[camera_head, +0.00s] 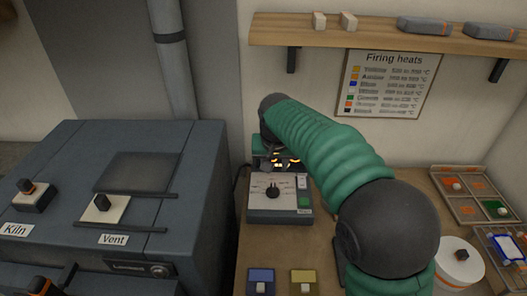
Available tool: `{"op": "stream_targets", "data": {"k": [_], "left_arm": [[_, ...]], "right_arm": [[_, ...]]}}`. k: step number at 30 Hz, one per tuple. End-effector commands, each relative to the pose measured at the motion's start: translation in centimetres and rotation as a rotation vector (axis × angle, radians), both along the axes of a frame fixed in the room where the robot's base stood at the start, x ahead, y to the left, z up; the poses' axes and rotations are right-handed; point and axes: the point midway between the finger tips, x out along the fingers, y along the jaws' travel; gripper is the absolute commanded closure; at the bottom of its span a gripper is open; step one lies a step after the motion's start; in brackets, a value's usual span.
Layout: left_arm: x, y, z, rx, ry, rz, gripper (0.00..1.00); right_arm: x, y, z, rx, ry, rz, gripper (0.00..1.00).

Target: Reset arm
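My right arm, in a ribbed green sleeve, comes in from the lower right and reaches over the table. Its gripper (278,163) hangs just behind or above the far edge of a grey control box (281,216). The fingers are small, dark and partly hidden, so I cannot tell whether they are open or shut. The box has a black dial (272,190) on a white scale, a green button (304,202) and a small white switch (302,183). My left gripper is not in view.
A dark kiln (150,190) with Kiln and Vent knobs fills the left. A wooden shelf (380,37) and a Firing heats chart (390,84) are on the wall. Blue (261,275) and yellow (304,276) tiles lie in front. A divided tray (468,209) and white round container (457,277) stand right.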

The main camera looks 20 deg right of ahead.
Motion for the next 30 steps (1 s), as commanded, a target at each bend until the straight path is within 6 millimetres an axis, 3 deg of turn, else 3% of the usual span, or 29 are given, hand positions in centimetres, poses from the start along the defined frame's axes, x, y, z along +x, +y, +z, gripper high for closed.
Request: {"op": "stream_targets", "data": {"k": [5,8,11,15,18,21,24,30], "left_arm": [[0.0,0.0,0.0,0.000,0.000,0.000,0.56],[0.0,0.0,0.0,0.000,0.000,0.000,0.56],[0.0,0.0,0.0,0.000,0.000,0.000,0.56],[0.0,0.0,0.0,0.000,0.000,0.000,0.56],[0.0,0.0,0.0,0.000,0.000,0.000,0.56],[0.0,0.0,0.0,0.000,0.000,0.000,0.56],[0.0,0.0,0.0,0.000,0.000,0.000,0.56],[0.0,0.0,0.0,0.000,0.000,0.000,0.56]], "right_arm": [[-0.3,0.2,-0.5,0.002,0.004,0.010,0.62],[-2.3,1.2,-2.8,0.013,0.028,0.063,0.62],[-6.4,3.1,-6.9,0.029,0.065,0.164,0.62],[-13.9,5.8,-12.6,0.040,0.111,0.315,0.62],[-18.6,7.0,-15.4,0.040,0.135,0.393,0.62],[-21.3,7.5,-16.9,0.037,0.148,0.438,0.62],[-22.2,7.7,-17.4,0.036,0.154,0.451,0.62],[-22.2,7.7,-17.4,0.036,0.155,0.451,0.62]]}}
